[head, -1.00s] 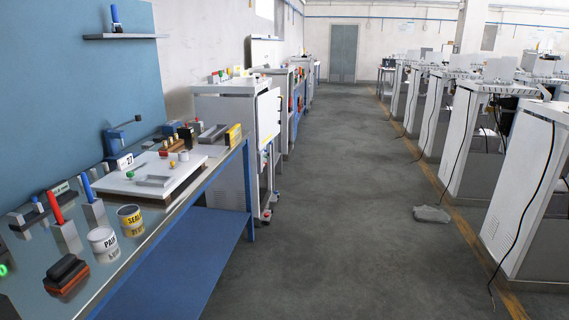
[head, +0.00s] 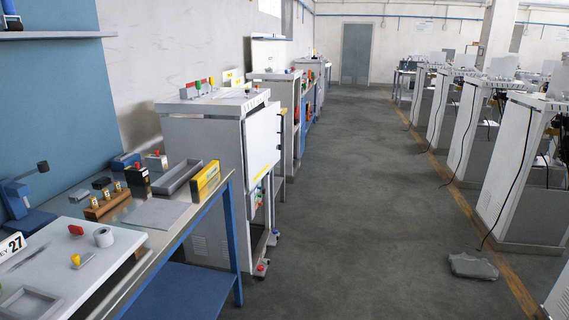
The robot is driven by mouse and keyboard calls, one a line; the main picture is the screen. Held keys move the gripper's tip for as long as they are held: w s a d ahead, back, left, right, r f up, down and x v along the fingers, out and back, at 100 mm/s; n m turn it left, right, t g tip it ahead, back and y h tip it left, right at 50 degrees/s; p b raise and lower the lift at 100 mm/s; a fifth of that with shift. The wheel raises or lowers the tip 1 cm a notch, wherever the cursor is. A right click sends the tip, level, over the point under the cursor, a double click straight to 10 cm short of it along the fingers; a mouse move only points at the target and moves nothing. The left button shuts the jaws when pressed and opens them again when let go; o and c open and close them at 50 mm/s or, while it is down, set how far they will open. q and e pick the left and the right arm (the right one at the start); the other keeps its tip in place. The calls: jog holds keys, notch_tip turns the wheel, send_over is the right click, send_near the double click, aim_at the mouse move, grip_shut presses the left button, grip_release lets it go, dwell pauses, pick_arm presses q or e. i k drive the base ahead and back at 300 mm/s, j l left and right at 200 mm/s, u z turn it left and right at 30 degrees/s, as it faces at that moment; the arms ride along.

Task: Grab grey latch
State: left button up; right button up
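I cannot single out a grey latch with certainty. The nearest white cabinet (head: 200,150) stands past the end of the workbench, with a white door panel (head: 263,142) at its front right side. Small yellow and green parts show below that panel, too small to tell apart. On the workbench lie a long grey open tray (head: 178,178) and a white board (head: 125,240) with a red knob (head: 76,230), a yellow knob (head: 76,260) and a small grey cylinder (head: 104,237). Neither of my grippers is in view.
The blue-legged workbench (head: 228,225) fills the lower left. A yellow block (head: 206,176), a wooden holder (head: 107,206) and a blue clamp (head: 20,195) are on it. The grey aisle (head: 360,200) is open. A grey lump (head: 473,266) lies at right by white machines (head: 515,170).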

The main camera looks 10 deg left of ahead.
aim_at(153, 162)
jog(key=i+u, duration=0.1)
jog(key=i, duration=0.55)
jog(key=i+l+u, duration=0.1)
jog(key=i, duration=0.5)
jog(key=i+l+u, duration=0.1)
jog(key=i, duration=0.5)
jog(key=l, duration=0.1)
